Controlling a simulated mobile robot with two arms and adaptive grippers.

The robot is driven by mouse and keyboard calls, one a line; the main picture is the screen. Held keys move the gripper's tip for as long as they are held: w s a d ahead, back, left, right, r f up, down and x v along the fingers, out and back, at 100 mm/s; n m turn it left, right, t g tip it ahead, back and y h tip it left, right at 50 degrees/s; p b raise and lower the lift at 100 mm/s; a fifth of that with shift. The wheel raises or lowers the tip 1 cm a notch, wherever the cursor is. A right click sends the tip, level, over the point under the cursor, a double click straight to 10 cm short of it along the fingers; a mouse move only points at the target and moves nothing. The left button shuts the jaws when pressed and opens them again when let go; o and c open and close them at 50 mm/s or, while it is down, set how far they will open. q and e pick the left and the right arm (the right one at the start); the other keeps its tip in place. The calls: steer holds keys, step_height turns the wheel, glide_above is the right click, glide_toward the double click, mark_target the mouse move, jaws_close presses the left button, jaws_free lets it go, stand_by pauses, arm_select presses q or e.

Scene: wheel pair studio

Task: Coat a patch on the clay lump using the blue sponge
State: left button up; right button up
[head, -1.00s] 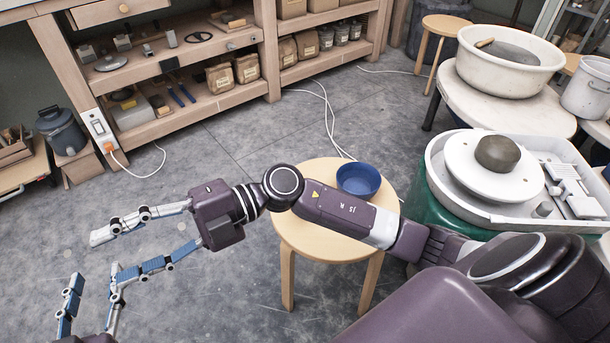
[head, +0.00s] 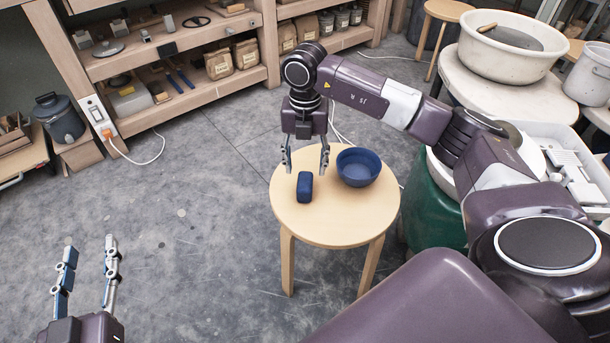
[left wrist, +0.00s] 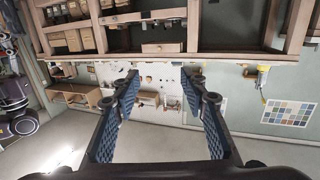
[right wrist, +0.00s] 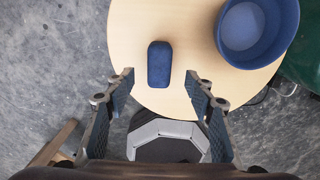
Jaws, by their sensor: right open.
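The blue sponge (head: 304,187) lies on the round wooden stool, left of the blue bowl (head: 357,167). My right gripper (head: 305,163) is open and points down over the stool behind the sponge. In the right wrist view the sponge (right wrist: 159,64) lies ahead, lined up between the open fingers, with nothing held. My left gripper (head: 90,250) is open and empty at the lower left, over the floor. The clay lump is hidden behind my right arm in the head view. Only parts of the wheel's tray (head: 572,150) show past the arm.
The stool top (head: 320,225) is bare in front of the sponge. The bowl also shows close by in the right wrist view (right wrist: 247,27). A large white basin (head: 505,65) stands on a table at the right. Shelves (head: 190,95) line the back. The floor at left is free.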

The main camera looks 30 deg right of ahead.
mark_target(305, 180)
step_height(305, 180, down, 6)
steer(key=shift+r+b, duration=0.15)
steer(key=shift+b, duration=0.6)
arm_select(q)
step_height(305, 180, up, 10)
steer(key=s+t+h, duration=0.1)
steer(key=t, duration=0.3)
steer(key=shift+d+f+t+h, duration=0.2)
steer(key=shift+d+t+h, duration=0.1)
steer(key=shift+d+h, duration=0.15)
arm_select(e)
steer(key=shift+f, duration=0.25)
arm_select(q)
steer(key=shift+s, duration=0.1)
arm_select(e)
steer(key=c, duration=1.3)
steer(key=shift+c, duration=0.2)
arm_select(q)
steer(key=shift+f, duration=0.1)
arm_select(e)
steer(key=shift+r, duration=0.1)
